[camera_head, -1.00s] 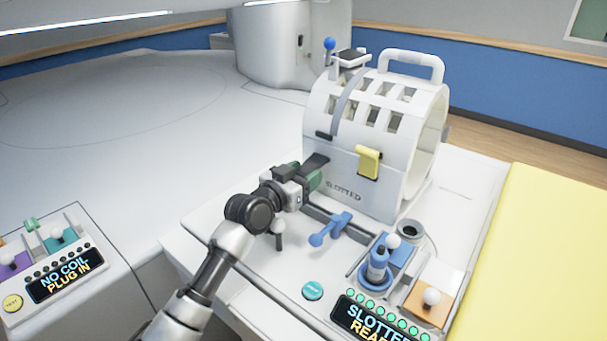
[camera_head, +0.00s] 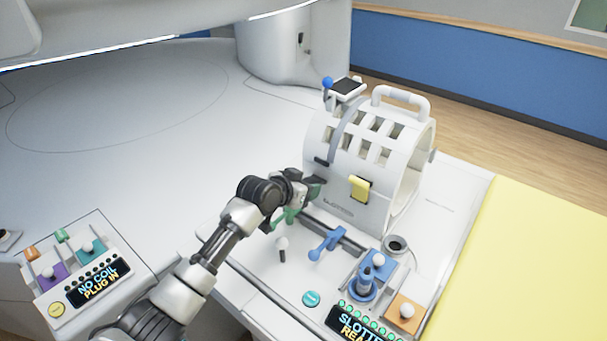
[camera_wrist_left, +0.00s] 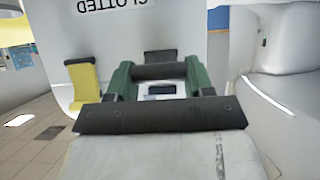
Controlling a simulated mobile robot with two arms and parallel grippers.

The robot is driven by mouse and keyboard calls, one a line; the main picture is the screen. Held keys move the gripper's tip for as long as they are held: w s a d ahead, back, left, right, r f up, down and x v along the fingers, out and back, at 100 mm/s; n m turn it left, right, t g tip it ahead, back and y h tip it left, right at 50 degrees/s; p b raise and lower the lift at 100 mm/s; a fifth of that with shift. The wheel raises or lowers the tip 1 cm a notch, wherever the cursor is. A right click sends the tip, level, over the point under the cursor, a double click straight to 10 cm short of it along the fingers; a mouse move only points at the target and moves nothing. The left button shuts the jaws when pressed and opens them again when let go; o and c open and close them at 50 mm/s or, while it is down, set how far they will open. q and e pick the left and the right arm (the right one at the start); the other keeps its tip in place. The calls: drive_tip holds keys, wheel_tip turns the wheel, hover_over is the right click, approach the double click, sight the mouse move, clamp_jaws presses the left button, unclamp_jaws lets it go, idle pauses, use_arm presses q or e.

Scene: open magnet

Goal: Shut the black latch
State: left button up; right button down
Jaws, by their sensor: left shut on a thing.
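My left gripper (camera_head: 305,187) is at the near left side of the white slotted coil (camera_head: 398,188). In the left wrist view its two green fingers (camera_wrist_left: 160,72) are closed from both sides on a black bar, which I take to be the black latch (camera_wrist_left: 160,71). In the head view the gripper mostly hides this latch, and I cannot tell its exact angle. A yellow latch (camera_head: 360,188) sits apart on the same coil face, and also shows in the wrist view (camera_wrist_left: 84,85). My right gripper is not in view.
A blue plug (camera_head: 366,278) and a lit display panel (camera_head: 362,325) are nearer. A yellow pad (camera_head: 520,260) lies right. The white table (camera_head: 130,110) left is clear.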

use_arm(q)
drive_tip(key=shift+w+d+r+g+y+p, duration=0.15)
drive_tip(key=shift+r+g+y+p, duration=0.3)
drive_tip(key=shift+p, duration=0.65)
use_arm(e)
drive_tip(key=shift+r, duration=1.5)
use_arm(q)
drive_tip(key=o, duration=1.1)
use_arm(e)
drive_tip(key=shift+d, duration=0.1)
use_arm(q)
drive_tip(key=shift+o, duration=0.2)
drive_tip(key=b+v, duration=0.1)
drive_tip(key=v, duration=0.9)
drive_tip(key=shift+a+r+b, duration=0.25)
drive_tip(key=shift+b, duration=0.1)
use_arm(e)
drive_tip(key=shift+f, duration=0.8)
